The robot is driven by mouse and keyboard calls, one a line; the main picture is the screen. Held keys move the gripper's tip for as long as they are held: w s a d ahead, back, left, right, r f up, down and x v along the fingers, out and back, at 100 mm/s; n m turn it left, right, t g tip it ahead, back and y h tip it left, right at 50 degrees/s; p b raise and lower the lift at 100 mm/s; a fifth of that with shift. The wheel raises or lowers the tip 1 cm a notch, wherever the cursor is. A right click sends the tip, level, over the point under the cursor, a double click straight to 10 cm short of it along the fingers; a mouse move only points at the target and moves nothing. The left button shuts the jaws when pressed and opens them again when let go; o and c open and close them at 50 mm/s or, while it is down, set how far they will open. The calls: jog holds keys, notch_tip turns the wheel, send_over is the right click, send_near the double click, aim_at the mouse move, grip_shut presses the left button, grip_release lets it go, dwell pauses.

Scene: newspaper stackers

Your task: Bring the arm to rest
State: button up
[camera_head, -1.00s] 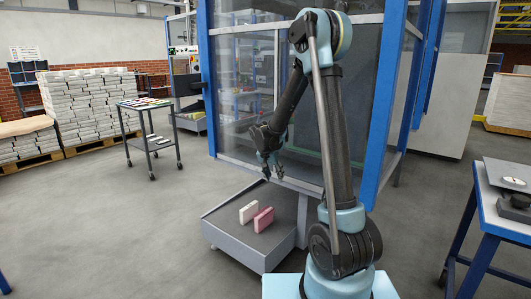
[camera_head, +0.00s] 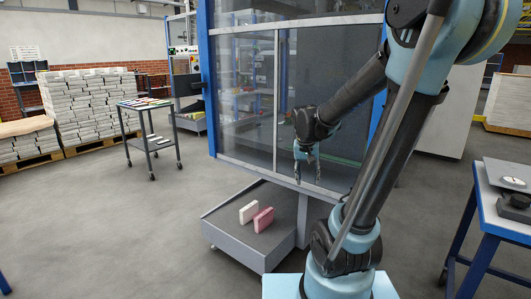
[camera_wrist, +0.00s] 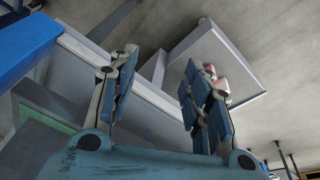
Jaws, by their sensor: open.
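My gripper (camera_head: 307,178) hangs in front of the glazed machine enclosure, above and to the right of the low grey tray. Its fingers point down, apart and empty. In the wrist view my gripper (camera_wrist: 155,95) shows its two blue padded fingers spread with nothing between them. My arm is bent, with its elbow high at the upper right of the head view. No object is held.
A white block (camera_head: 249,212) and a pink block (camera_head: 264,219) stand on the grey tray (camera_head: 225,225). The blue-framed enclosure (camera_head: 240,100) is close behind my gripper. A blue table (camera_head: 505,215) stands at right, a cart (camera_head: 148,128) at left.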

jog(key=s+d+f+n, duration=0.1)
jog(key=s+f, duration=0.1)
jog(key=s, duration=0.7)
jog(key=s+d+f+n+y, duration=0.1)
jog(key=s+d+f, duration=0.1)
jog(key=s, duration=0.8)
jog(key=shift+f, duration=0.7)
